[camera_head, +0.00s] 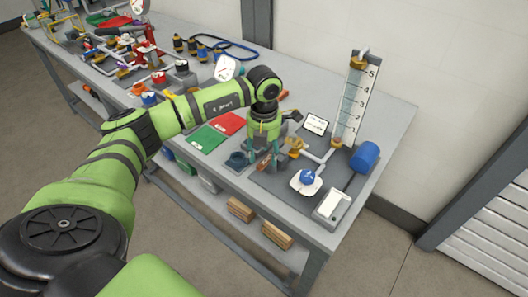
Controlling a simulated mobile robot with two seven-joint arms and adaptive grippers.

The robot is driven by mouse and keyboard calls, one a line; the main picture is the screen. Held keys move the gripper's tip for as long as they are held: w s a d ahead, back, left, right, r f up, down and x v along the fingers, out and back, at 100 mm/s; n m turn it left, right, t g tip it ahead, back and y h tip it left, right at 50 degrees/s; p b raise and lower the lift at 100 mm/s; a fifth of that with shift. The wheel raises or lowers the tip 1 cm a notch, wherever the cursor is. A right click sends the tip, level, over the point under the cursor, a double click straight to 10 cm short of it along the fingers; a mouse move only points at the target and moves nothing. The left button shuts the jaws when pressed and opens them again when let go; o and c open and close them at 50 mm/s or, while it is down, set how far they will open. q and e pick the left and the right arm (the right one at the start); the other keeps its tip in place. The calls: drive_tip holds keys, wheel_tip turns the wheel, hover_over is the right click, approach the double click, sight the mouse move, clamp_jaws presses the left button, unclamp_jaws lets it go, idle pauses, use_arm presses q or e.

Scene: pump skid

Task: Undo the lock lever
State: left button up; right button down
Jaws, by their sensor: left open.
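My left arm reaches in from the left, and its gripper (264,160) points down at the left edge of the dark skid plate (276,188). Its fingers are small and partly hidden by the wrist; they stand apart. Small teal and brown parts show right by the fingertips, and I cannot tell whether they touch. I cannot single out the lock lever; it may be hidden behind the gripper. A brass valve fitting (296,146) sits just right of the gripper. A blue knob (307,177) on a white round base stands further right. My right gripper is not in view.
A tall scaled gauge (355,105) rises behind the skid, with a blue cylinder (364,156) and a pale box (331,206) at right. Red (229,123) and green (207,139) sheets lie left of the wrist. Pipes and valves crowd the bench's far left.

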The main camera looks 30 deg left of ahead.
use_arm(q)
drive_tip(key=shift+f, duration=0.75)
clamp_jaws()
